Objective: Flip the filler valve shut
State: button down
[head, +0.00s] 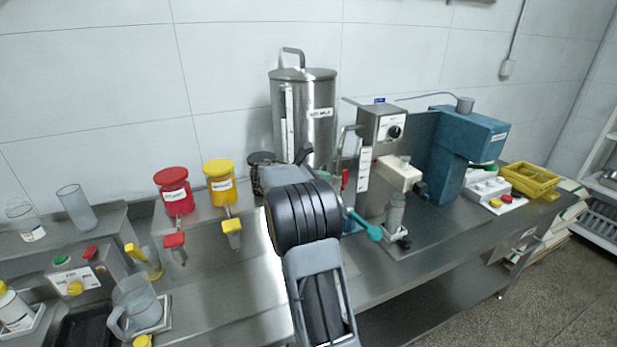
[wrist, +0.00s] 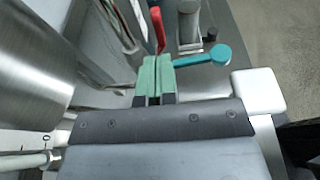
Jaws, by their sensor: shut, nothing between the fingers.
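A teal lever (head: 366,228) with a round end sticks out at the front of the steel filler machine (head: 382,130). It also shows in the wrist view (wrist: 216,55), pointing right, just beyond my fingertips. A red handle (wrist: 157,28) stands beyond the fingertips in the wrist view and shows small in the head view (head: 345,180). No label shows which of the two is the filler valve. My gripper (wrist: 153,80) is shut and empty, its green fingertips pressed together close to the teal lever's left end. I cannot tell if they touch.
A steel tank (head: 315,115) stands behind my arm. A grey cylinder (head: 396,210) stands close beside the teal lever. A blue machine (head: 455,150) and a yellow basket (head: 530,180) are to the right. Red (head: 173,190) and yellow (head: 219,182) dispensers stand left.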

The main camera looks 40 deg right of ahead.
aim_at(345, 177)
jog(key=shift+s+d+r+p, duration=0.1)
jog(key=shift+s+d+p, duration=0.15)
jog(key=shift+d, duration=0.7)
jog(key=shift+s+d+r+p, duration=0.15)
jog(key=shift+s+d, duration=0.2)
jog(key=shift+d, duration=0.55)
jog(key=shift+f, duration=0.1)
